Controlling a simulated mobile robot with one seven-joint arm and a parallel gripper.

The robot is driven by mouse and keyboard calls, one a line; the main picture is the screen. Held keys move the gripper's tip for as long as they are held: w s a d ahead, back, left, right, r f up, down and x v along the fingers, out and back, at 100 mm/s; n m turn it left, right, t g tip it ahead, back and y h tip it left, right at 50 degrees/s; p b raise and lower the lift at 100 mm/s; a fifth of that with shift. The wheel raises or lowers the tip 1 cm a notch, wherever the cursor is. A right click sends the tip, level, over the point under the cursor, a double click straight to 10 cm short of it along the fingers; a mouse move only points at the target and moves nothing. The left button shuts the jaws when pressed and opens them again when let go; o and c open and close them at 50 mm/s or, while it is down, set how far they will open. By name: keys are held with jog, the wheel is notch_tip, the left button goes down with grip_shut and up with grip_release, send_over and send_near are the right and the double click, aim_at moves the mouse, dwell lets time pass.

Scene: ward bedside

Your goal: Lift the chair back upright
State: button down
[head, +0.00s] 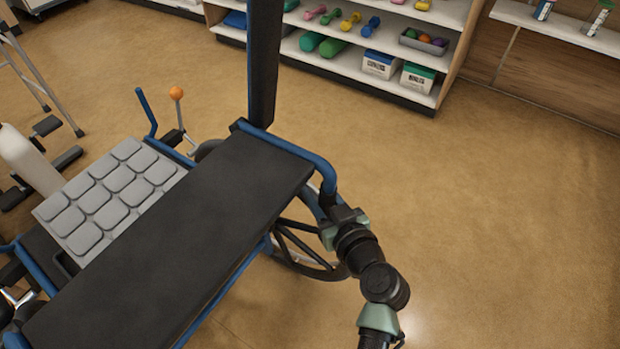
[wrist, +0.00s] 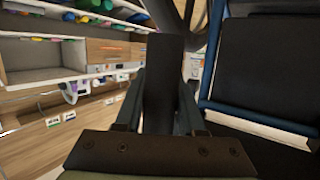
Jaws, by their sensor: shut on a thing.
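The chair is a wheelchair with a blue tube frame. Its black padded back (head: 185,225) slopes across the head view, broad face up, with a grey tiled seat cushion (head: 115,195) beyond its left edge. The blue frame tube (head: 318,165) bends down at the back's right corner to my gripper (head: 338,222). In the wrist view my gripper (wrist: 160,100) is shut around a dark bar, seemingly the push handle (wrist: 163,70). The black panel and blue tube (wrist: 213,60) stand to its right. The far end of the grip is hidden in the head view.
A large wheel (head: 300,250) is partly hidden under the back. A black upright post (head: 264,65) rises at the frame's far corner. Shelves (head: 385,40) with dumbbells and boxes stand behind. An orange-knobbed lever (head: 176,93) is beside the seat. Floor at right is clear.

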jog(key=r+g+p, duration=0.1)
jog(key=r+p, duration=0.1)
jog(key=p, duration=0.1)
jog(key=s+d+r+n+h+p, duration=0.1)
jog(key=r+p, duration=0.2)
jog(key=p, duration=0.1)
jog(key=d+r+g+h+p, duration=0.1)
jog(key=r+p, duration=0.2)
jog(key=p, duration=0.1)
jog(key=shift+s+d+n+g, duration=0.15)
jog(key=shift+s+n+g, duration=0.1)
jog(key=shift+n+g, duration=0.05)
notch_tip(320, 180, up, 16)
jog(key=n+g+h+p, duration=0.3)
jog(key=g+h+p, duration=0.35)
jog(key=p, duration=1.55)
send_over(335, 174)
jog(key=w+a, duration=0.3)
jog(key=w, duration=0.2)
jog(key=shift+w+a+r+n+h, duration=0.3)
jog(key=shift+a+r+n+h, duration=0.1)
jog(key=shift+a+r+h, duration=0.45)
jog(key=shift+f, duration=0.1)
jog(key=c, duration=0.8)
grip_release()
jog(key=shift+c, duration=0.2)
jog(key=o, duration=0.3)
jog(key=shift+s+f+g, duration=0.1)
jog(key=shift+f+g, duration=0.05)
jog(key=shift+g, duration=0.1)
